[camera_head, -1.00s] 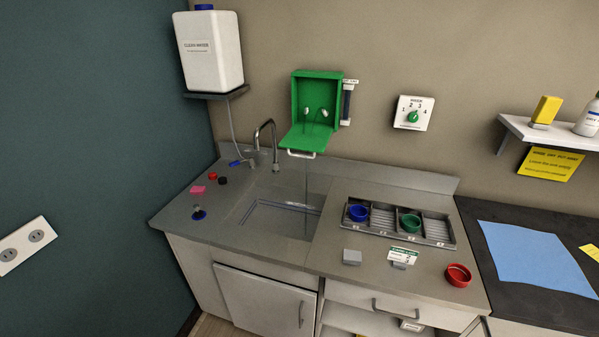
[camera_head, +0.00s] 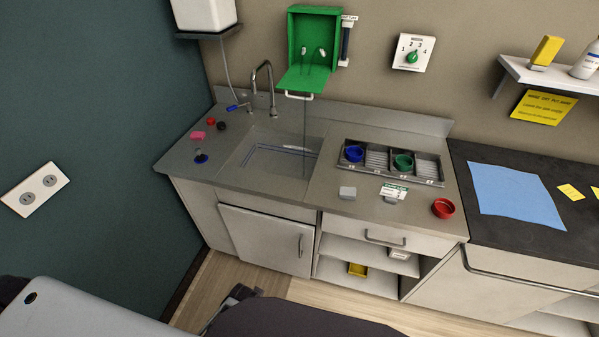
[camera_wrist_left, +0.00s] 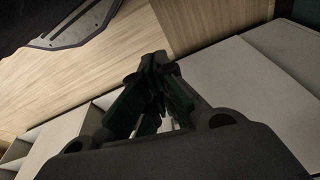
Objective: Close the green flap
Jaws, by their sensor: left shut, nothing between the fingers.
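The green flap (camera_head: 303,79) hangs folded down and open at the lower front of the green wall box (camera_head: 315,42), above the sink. A pale handle (camera_head: 298,96) runs along its front edge. Two small white pieces show inside the box. My left gripper (camera_wrist_left: 155,62) is shut and empty in the left wrist view, over the wooden floor and pale cabinet fronts, well away from the flap. In the head view the left gripper's fingers cannot be made out. My right gripper is not in view.
Below the flap are the tall faucet (camera_head: 263,85) and sink (camera_head: 270,155). A tray (camera_head: 430,180) with blue and green cups and a red cup (camera_head: 443,208) stand right on the counter (camera_head: 330,205). A dial (camera_head: 412,53) is on the wall. Floor before the cabinets is clear.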

